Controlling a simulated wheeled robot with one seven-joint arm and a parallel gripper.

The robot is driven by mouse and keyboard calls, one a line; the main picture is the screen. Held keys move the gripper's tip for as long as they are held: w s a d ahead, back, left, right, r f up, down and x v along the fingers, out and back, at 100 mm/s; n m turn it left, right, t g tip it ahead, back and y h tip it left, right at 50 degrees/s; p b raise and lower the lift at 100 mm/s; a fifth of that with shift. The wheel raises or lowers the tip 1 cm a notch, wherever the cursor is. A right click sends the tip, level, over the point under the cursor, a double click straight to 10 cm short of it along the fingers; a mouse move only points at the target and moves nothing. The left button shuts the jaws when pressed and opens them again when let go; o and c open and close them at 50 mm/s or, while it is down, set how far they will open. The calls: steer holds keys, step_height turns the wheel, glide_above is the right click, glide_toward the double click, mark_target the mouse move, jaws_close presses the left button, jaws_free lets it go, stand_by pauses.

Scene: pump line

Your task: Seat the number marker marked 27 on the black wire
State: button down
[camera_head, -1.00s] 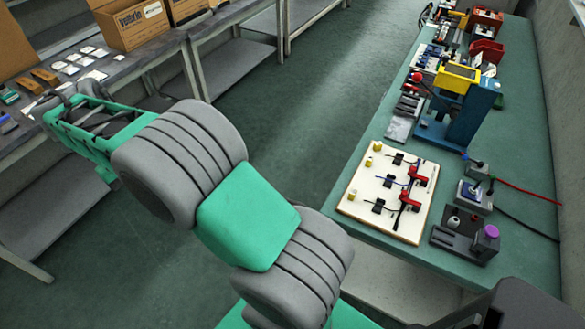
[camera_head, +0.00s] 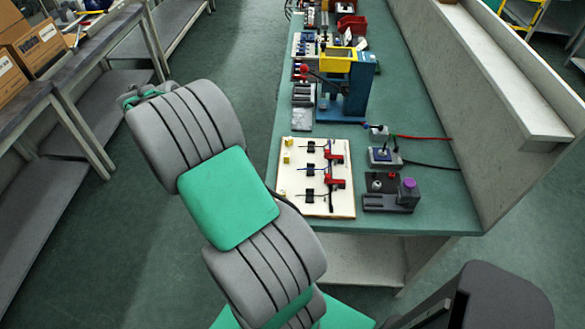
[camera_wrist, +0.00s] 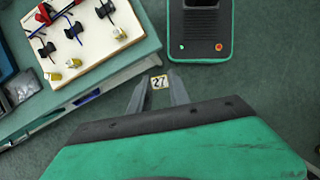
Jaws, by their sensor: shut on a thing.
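My gripper (camera_wrist: 159,86) is shut on the number marker (camera_wrist: 159,82), a small pale yellow-white piece that reads 27 in the wrist view. It is held between the fingertips over open floor, apart from the wire board. The pale board (camera_head: 296,203) stands on the green bench and also shows at the upper left of the wrist view (camera_wrist: 92,42). Several thin wires cross it through black clips (camera_head: 311,146); one wire looks blue and others dark. I cannot tell for certain which is the black wire. In the head view my gripper is hidden behind my arm.
Yellow blocks (camera_head: 288,158) sit at the board's edge. A dark fixture with a purple knob (camera_head: 409,183) stands right of the board. A blue press (camera_head: 358,90) stands behind. Open floor lies between this bench and the grey one (camera_head: 60,105) at left.

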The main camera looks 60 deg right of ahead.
steer(key=s+d+f+n+h+p, duration=0.1)
steer(key=s+d+f+n+p, duration=0.2)
steer(key=s+d, duration=1.35)
steer(key=f+b, duration=0.1)
steer(key=b, duration=0.1)
steer(key=s+a+f+b, duration=0.1)
steer(key=f+b, duration=0.2)
steer(key=f, duration=0.1)
steer(key=shift+s+a+b, duration=0.15)
steer(key=shift+s+b, duration=0.25)
steer(key=shift+f, duration=0.4)
steer(key=shift+f+p, duration=0.25)
steer(key=shift+p, duration=0.75)
steer(key=shift+f, duration=0.55)
